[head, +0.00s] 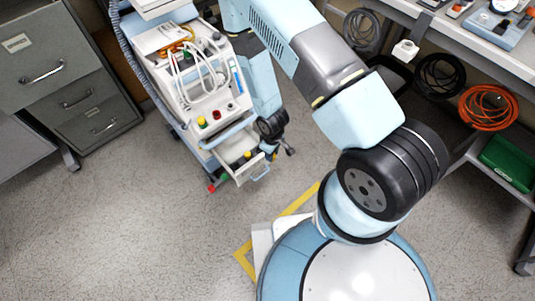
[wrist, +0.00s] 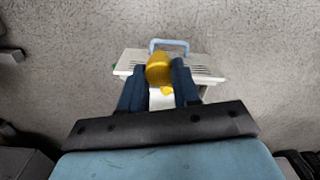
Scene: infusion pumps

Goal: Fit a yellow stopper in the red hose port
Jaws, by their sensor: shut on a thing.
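My gripper (wrist: 159,72) is shut on a yellow stopper (wrist: 158,69), which sits between its two dark blue fingers in the wrist view. In the head view my gripper (head: 269,150) is by the right side of the cart's open drawer, and the held stopper is small there. The red port (head: 217,115) is on the cart's front ledge, beside a yellow port or cap (head: 201,121). My gripper is below and to the right of the red port, apart from it. Another small yellow piece (head: 248,155) shows in the drawer.
The white cart (head: 190,75) carries coiled pale hoses. Its open drawer (head: 232,150) juts forward, with a light blue handle (wrist: 170,44). A grey cabinet (head: 60,60) stands left. A bench with coiled cables (head: 488,107) stands right. The floor in front is clear.

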